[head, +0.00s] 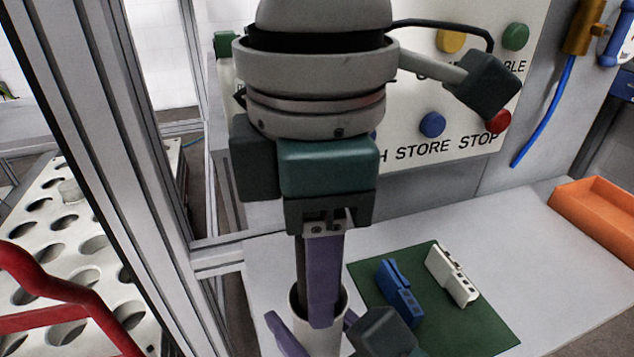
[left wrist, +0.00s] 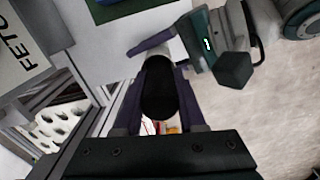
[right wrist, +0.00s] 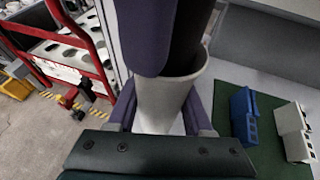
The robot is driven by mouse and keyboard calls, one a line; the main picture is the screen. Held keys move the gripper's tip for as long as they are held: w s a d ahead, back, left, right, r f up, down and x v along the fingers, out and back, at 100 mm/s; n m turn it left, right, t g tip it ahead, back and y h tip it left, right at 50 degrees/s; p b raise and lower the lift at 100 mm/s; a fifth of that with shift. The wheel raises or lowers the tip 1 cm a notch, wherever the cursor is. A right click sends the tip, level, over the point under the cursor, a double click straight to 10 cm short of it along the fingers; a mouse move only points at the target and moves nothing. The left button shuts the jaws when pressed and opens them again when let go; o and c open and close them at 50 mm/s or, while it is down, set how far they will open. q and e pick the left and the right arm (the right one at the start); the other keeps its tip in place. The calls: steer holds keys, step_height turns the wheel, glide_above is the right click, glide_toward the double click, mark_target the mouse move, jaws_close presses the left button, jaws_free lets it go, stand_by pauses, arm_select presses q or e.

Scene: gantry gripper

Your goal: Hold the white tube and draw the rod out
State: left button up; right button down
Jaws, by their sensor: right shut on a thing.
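The white tube (head: 318,338) stands upright at the bottom of the head view. It also shows in the right wrist view (right wrist: 160,105), between the purple fingers of my right gripper (right wrist: 163,118), which is shut on it. The dark rod (right wrist: 190,40) is inside the tube and sticks out of its open top. My left gripper (head: 322,318) points down over the tube mouth, with its purple fingers beside the rod. In the left wrist view the black rod end (left wrist: 160,95) lies between these fingers. Whether they press on it is unclear. The rod's lower part is hidden.
A green mat (head: 440,325) with a blue clip-like part (head: 400,290) and a white one (head: 452,275) lies right of the tube. An orange tray (head: 600,215) is at the far right. A button panel (head: 450,120) stands behind. Metal frame posts (head: 120,150) rise at left.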

arm_select(q)
jaws_close()
steer(key=shift+r, duration=1.7)
steer(key=shift+r, duration=1.4)
steer(key=shift+r, duration=1.45)
steer(key=shift+r, duration=0.1)
